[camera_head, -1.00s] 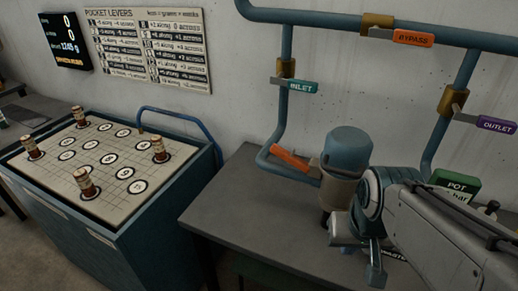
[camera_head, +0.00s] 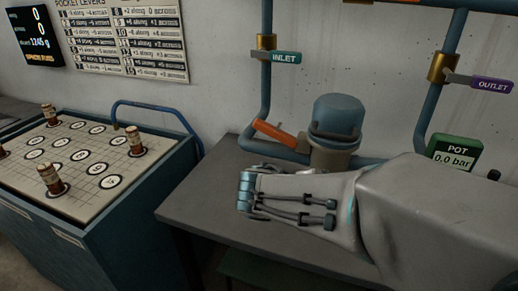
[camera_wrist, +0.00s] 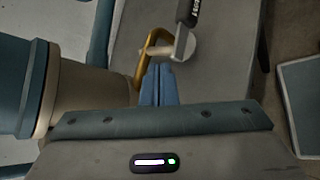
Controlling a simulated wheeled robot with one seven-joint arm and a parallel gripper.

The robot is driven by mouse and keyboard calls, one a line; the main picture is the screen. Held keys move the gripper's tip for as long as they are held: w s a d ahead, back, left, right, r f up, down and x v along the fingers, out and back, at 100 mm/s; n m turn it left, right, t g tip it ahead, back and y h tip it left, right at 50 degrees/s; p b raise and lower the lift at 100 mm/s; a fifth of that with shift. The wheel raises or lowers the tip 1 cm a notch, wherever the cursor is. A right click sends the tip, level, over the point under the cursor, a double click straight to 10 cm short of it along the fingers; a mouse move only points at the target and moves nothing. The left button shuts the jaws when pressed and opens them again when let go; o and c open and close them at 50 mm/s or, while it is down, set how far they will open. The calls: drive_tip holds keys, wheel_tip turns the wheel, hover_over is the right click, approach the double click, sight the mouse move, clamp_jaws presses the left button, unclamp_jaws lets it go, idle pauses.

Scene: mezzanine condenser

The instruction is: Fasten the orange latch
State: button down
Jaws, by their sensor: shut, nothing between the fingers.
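The orange latch (camera_head: 273,133) is a tilted bar at the left side of the pot in the head view. Its raised end points up and left. The pot (camera_head: 334,145) has a blue domed cap and a beige body; in the wrist view its side (camera_wrist: 75,95) fills the left. My gripper (camera_wrist: 157,70) is shut and empty, beside the pot. Just beyond its fingertips are a brass-coloured loop (camera_wrist: 146,52) and a pale fitting (camera_wrist: 184,47) with a dark labelled lever. I cannot tell whether the fingertips touch the loop. In the head view my arm hides the front of the pot's base.
The grey bench (camera_head: 190,205) has free room at its left. Blue pipes carry the inlet tag (camera_head: 286,57) and outlet tag (camera_head: 491,85). A green gauge (camera_head: 455,153) reads 0.0 bar. A cabinet with a peg board (camera_head: 75,200) stands left.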

drive_tip(key=w+a+n+t+h+b, duration=0.1)
drive_tip(key=w+a+n+t+b, duration=0.55)
drive_tip(key=a, duration=0.45)
drive_tip(key=n+t+y, duration=0.3)
drive_tip(key=n+t, duration=0.3)
drive_tip(key=t, duration=0.1)
approach(276, 133)
drive_tip(key=a+f, duration=0.3)
drive_tip(key=a, duration=0.1)
drive_tip(key=shift+s+a+b, duration=0.1)
drive_tip(key=shift+a+b, duration=0.1)
drive_tip(key=shift+b, duration=0.2)
drive_tip(key=shift+d, duration=0.1)
drive_tip(key=x, duration=1)
